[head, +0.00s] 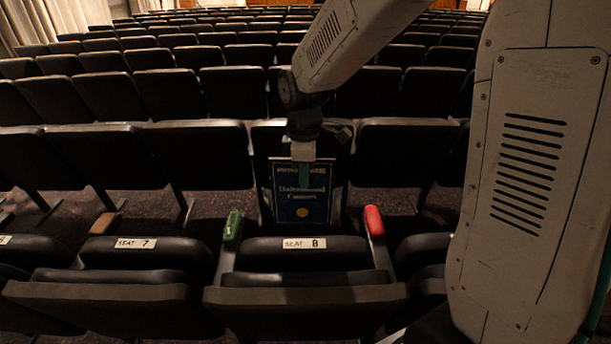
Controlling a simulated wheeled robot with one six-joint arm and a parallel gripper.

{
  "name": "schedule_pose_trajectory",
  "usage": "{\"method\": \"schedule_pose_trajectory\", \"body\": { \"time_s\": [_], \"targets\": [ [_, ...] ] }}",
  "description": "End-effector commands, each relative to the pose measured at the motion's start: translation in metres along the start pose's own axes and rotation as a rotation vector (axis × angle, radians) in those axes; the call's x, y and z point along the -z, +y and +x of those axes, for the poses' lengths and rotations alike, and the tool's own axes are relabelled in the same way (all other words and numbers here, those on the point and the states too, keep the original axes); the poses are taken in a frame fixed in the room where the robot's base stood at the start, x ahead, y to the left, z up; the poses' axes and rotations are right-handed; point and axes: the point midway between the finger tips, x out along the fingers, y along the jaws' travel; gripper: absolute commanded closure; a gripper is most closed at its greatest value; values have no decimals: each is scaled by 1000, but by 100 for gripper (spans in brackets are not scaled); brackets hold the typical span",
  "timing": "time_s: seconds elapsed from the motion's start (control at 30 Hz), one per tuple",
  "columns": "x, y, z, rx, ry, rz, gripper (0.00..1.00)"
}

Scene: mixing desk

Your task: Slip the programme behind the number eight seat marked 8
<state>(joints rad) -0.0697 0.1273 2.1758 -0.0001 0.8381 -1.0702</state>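The programme (301,193) is a dark blue booklet with pale lettering and a gold seal. It hangs upright, its face toward the camera, beyond the top of the seat marked 8. My gripper (304,170) is at its top edge, with one finger down in front of the cover, and appears shut on it. The number eight seat (268,254) is black with a white label reading SEAT 8 (304,243). The programme's lower edge shows just above this seat's top in the picture; I cannot tell whether they touch.
A green armrest end (232,228) is left of seat 8 and a red one (374,221) is right. Seat 7 (135,243) is to the left, with a brown armrest end (103,223) beside it. Another row of black seats (200,155) stands close beyond the programme.

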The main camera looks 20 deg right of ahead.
Motion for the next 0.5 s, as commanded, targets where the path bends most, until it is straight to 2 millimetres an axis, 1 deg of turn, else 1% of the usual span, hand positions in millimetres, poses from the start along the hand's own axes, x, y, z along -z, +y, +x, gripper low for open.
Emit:
{"method": "schedule_pose_trajectory", "body": {
  "time_s": [0.03, 0.1, 0.27, 0.5],
  "targets": [
    [-1, -5, 1, 1, 0, -24, 100],
    [-2, -8, 3, 1, -1, -43, 100],
    [-2, -8, 17, 3, -2, -45, 100],
    [-4, -7, 53, 4, -2, -41, 100]
  ]
}}
